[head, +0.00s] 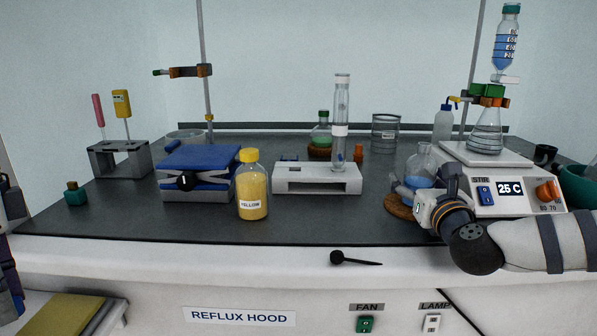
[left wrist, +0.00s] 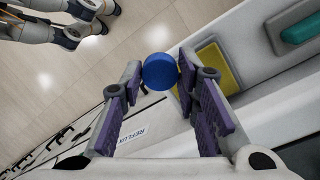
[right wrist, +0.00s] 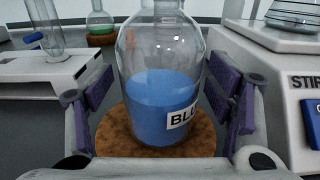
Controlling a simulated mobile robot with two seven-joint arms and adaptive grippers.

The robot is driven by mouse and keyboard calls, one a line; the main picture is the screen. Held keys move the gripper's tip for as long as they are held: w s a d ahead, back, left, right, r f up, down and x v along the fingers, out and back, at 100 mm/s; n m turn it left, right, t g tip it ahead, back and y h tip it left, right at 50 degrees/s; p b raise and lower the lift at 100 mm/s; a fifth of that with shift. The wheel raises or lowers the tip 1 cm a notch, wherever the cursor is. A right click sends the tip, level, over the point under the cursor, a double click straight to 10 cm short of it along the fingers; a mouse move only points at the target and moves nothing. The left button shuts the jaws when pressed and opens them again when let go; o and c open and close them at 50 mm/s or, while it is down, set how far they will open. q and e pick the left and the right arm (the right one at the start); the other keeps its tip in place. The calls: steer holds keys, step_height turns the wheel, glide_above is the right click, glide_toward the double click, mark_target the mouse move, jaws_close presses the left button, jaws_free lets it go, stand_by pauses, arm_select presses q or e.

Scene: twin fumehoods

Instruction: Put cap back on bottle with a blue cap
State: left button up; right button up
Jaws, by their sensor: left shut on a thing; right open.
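The blue cap (left wrist: 160,71) is between the fingertips of my left gripper (left wrist: 158,78), which is shut on it in front of the hood. In the head view only part of my left arm shows at the left edge. The bottle (head: 424,160) is clear glass with blue liquid and a partly hidden "BLU" label. It stands upright on a round cork mat (right wrist: 200,135), and its neck looks bare in the head view. My right gripper (right wrist: 165,95) is open, with its purple-padded fingers on either side of the bottle (right wrist: 160,100); I cannot tell whether they touch it.
A stirrer hotplate (head: 485,170) under a clamped flask stands right of the bottle. A white stand (head: 316,182) with a tall tube is on its left. A yellow-capped bottle (head: 252,190) and blue lab jack (head: 197,165) stand further left. A black spoon (head: 340,257) lies on the front ledge.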

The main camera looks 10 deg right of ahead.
mark_target(421, 167)
steer(key=shift+c, duration=0.4)
steer(key=c, duration=1.4)
steer(key=shift+r, duration=0.1)
steer(key=shift+c, duration=0.2)
